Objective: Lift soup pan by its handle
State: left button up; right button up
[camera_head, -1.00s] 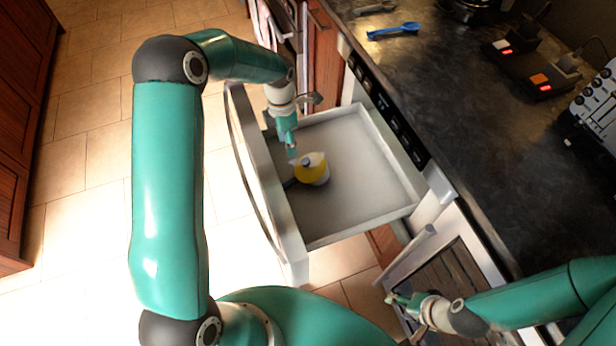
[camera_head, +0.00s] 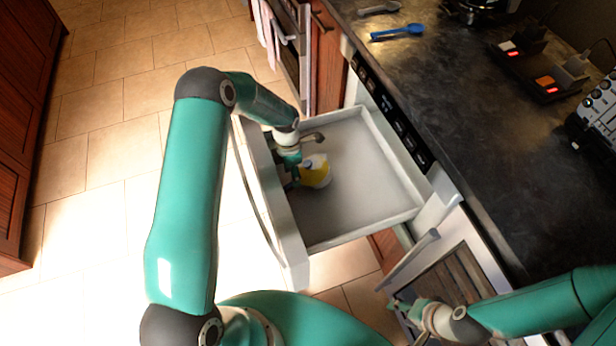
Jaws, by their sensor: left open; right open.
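The soup pan (camera_head: 316,171), yellow and white, stands in the open drawer (camera_head: 358,205) near its front panel. In the earlier frame its dark handle points left toward that panel; now my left gripper covers the handle. My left gripper (camera_head: 291,183) is open, low inside the drawer, just left of the pan body. I cannot tell whether its fingers are around the handle or touching it. My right gripper (camera_head: 400,304) is open and empty, away from the pan at the lower right, near a lower cabinet front.
The drawer's front panel (camera_head: 290,240) stands close to my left gripper. The right half of the drawer is empty. Tiled floor (camera_head: 110,140) is clear at left.

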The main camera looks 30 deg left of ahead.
pick_arm(q)
jog(key=f, duration=0.5)
jog(key=shift+s+d+f+p, duration=0.15)
jog(key=shift+d+f+p, duration=0.05)
jog(key=shift+f+p, duration=0.15)
jog(key=shift+c, duration=0.3)
grip_shut()
